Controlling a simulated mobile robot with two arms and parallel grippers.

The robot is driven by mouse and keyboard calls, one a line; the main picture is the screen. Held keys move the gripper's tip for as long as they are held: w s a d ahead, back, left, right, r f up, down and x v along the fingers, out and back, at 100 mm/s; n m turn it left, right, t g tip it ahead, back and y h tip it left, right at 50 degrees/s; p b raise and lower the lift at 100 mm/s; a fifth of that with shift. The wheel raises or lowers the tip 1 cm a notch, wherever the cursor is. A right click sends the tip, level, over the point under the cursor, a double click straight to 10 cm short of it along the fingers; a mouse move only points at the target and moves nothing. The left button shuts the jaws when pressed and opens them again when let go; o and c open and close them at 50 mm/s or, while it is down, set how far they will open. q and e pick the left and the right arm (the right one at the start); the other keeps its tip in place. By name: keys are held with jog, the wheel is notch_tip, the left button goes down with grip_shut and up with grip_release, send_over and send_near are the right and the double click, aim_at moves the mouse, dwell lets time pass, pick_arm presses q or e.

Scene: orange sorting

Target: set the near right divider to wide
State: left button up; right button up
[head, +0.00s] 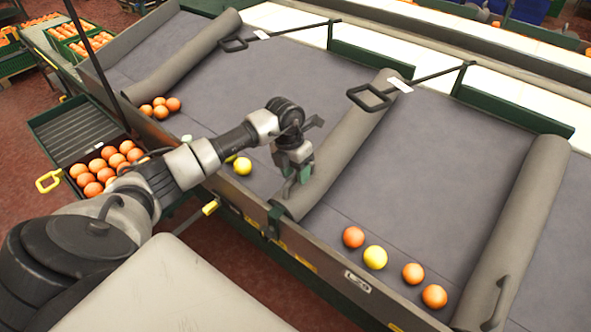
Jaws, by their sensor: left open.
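Three grey padded dividers lie across the sloping grey sorting table (440,175): a left one (180,62), a middle one (345,140) and a right one (525,215). The picture does not label which is the near right divider. The middle divider has a black loop handle (368,97) at its far end; the right one has a dark handle (501,297) at its near end. My left gripper (294,184) is open, pointing down beside the near end of the middle divider. Contact cannot be told. My right gripper is not in view.
Several oranges and a yellow fruit (375,257) lie along the table's near edge. Another yellow fruit (242,166) lies left of my gripper. A dark crate (75,132) of oranges stands at the left. The lane between the middle and right dividers is otherwise clear.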

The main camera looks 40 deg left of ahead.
pick_arm(q)
grip_shut()
jog(key=shift+a, duration=0.35)
jog(key=w+a+b, duration=0.1)
jog(key=a+b, duration=0.4)
jog(key=a, duration=0.5)
jog(key=shift+a+r, duration=0.2)
jog(key=shift+a, duration=0.15)
jog(key=shift+c, duration=1.3)
grip_release()
jog(key=shift+a, duration=0.1)
jog(key=shift+o, duration=1.3)
jog(key=shift+f, duration=0.15)
